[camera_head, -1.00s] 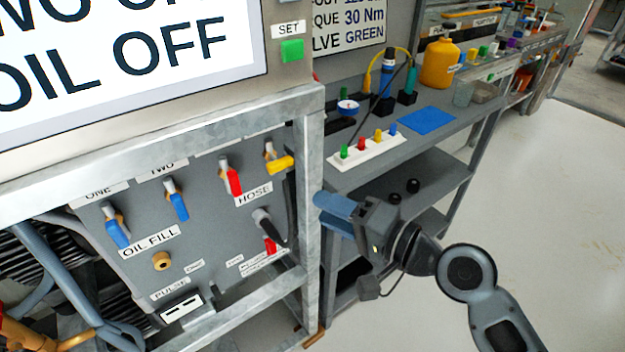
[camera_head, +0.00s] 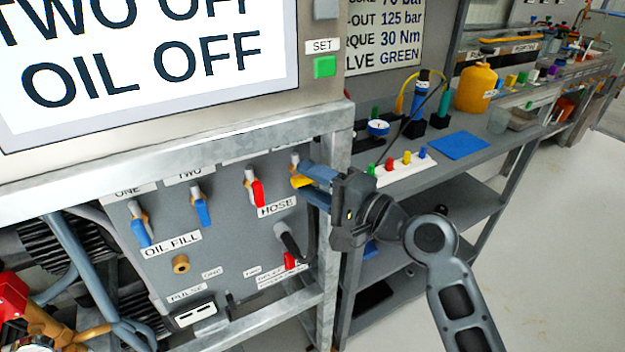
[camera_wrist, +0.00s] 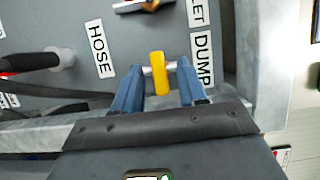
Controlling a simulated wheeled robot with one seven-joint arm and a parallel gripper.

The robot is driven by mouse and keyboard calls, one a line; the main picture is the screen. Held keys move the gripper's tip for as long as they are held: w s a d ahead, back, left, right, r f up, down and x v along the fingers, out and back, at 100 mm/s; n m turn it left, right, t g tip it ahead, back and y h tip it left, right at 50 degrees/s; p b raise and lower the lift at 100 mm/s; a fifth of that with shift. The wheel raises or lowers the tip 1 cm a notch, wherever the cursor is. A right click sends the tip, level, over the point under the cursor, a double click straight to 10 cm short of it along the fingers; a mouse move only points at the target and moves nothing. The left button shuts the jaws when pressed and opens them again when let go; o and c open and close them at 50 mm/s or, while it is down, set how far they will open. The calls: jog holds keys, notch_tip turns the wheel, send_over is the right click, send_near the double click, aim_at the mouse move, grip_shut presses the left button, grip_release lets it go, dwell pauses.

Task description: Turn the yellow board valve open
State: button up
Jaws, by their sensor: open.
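The yellow board valve handle (camera_head: 301,181) is at the upper right of the grey panel in the head view, partly hidden by my gripper. In the wrist view the yellow handle (camera_wrist: 158,72) lies between my two blue fingers, near their tips, with a metal stem behind it. My gripper (camera_head: 312,181) is open, its fingers reaching left to the panel around the handle. In the wrist view my gripper (camera_wrist: 160,85) has a gap on each side of the handle. The DUMP label (camera_wrist: 203,60) is right of it and the HOSE label (camera_wrist: 99,48) left.
A galvanised frame post (camera_head: 328,240) stands close by my gripper, with a rail (camera_head: 180,150) above. Red (camera_head: 257,190) and blue (camera_head: 201,208) valve handles sit left on the panel. A black-gripped lever (camera_head: 290,243) is below. A shelf with valves (camera_head: 403,165) stands right.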

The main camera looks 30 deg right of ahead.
jog(key=shift+w, duration=0.1)
grip_shut()
dwell(0.3)
jog(key=shift+n+p, duration=0.3)
jog(key=shift+n, duration=0.1)
jog(key=shift+a+r+n+g+h+p, duration=0.15)
jog(key=shift+n+g+h+p, duration=0.35)
jog(key=shift+n+h+p, duration=1.1)
jog(key=shift+a+r+n+g+h+p, duration=0.1)
jog(key=shift+n+g+h+p, duration=0.55)
jog(key=shift+n+p, duration=1.85)
jog(key=shift+a+r+n+g+h+p, duration=0.15)
jog(key=shift+n+g+h+p, duration=0.2)
jog(key=shift+n+h+p, duration=1.3)
jog(key=shift+f+n+y, duration=0.15)
jog(key=shift+n+y, duration=0.25)
jog(key=shift+n, duration=0.35)
grip_release()
